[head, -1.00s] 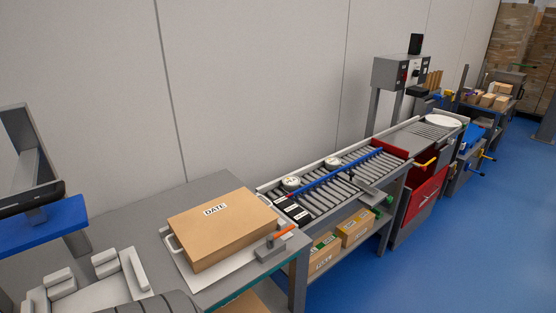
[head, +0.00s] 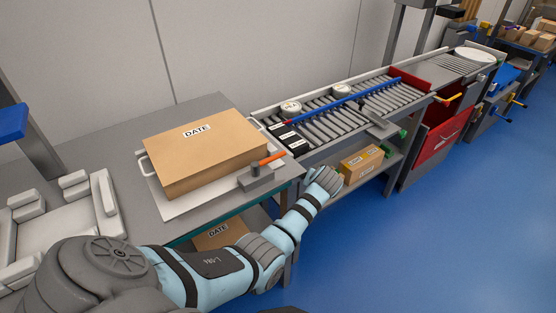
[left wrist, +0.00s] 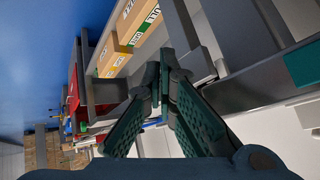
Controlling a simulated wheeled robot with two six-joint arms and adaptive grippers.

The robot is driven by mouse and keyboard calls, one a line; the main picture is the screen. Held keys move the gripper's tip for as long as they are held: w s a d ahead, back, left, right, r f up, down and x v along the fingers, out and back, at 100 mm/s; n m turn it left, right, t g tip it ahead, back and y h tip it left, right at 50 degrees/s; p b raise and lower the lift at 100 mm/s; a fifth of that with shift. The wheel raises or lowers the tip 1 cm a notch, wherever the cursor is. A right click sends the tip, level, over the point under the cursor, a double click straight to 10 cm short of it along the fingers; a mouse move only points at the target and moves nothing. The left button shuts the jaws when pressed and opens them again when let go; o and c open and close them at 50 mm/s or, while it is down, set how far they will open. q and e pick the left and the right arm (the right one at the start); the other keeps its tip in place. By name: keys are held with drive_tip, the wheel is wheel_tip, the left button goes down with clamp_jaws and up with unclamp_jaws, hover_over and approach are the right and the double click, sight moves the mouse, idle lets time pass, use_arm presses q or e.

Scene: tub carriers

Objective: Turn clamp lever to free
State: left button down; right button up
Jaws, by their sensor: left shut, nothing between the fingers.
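The clamp lever (head: 272,158) is an orange handle on a grey block (head: 256,177) at the right front of a white board (head: 187,208). A large cardboard box labelled DATE (head: 205,150) lies on the board beside it. In the head view my left arm reaches from the lower left to the table's right front corner; its wrist is right of and below the lever, apart from it. The fingers are hard to make out there. In the left wrist view my left gripper (left wrist: 163,75) is shut and empty. My right gripper is not in view.
A roller conveyor (head: 325,125) with a blue bar (head: 340,100) runs to the back right. Yellow-brown boxes (head: 360,163) lie on the shelf below; they also show in the left wrist view (left wrist: 128,30). The blue floor (head: 400,250) at right is clear.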

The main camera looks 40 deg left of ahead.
use_arm(q)
drive_tip(key=w+a+r+n+y+b, duration=0.2)
drive_tip(key=w+r+n, duration=0.1)
drive_tip(key=r, duration=0.9)
drive_tip(key=s+a+r+n+g+y, duration=0.1)
drive_tip(key=s+a+r+n+g, duration=0.25)
drive_tip(key=s+r+n, duration=0.55)
drive_tip(key=shift+g, duration=0.45)
drive_tip(key=x, duration=0.3)
drive_tip(key=b+x, duration=0.1)
drive_tip(key=x, duration=0.2)
drive_tip(key=s+b+x, duration=0.1)
drive_tip(key=x, duration=0.2)
drive_tip(key=shift+f, duration=0.5)
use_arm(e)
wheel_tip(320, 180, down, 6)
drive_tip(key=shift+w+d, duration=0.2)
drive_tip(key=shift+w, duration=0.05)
use_arm(q)
drive_tip(key=shift+w+d, duration=0.1)
drive_tip(key=shift+d, duration=0.05)
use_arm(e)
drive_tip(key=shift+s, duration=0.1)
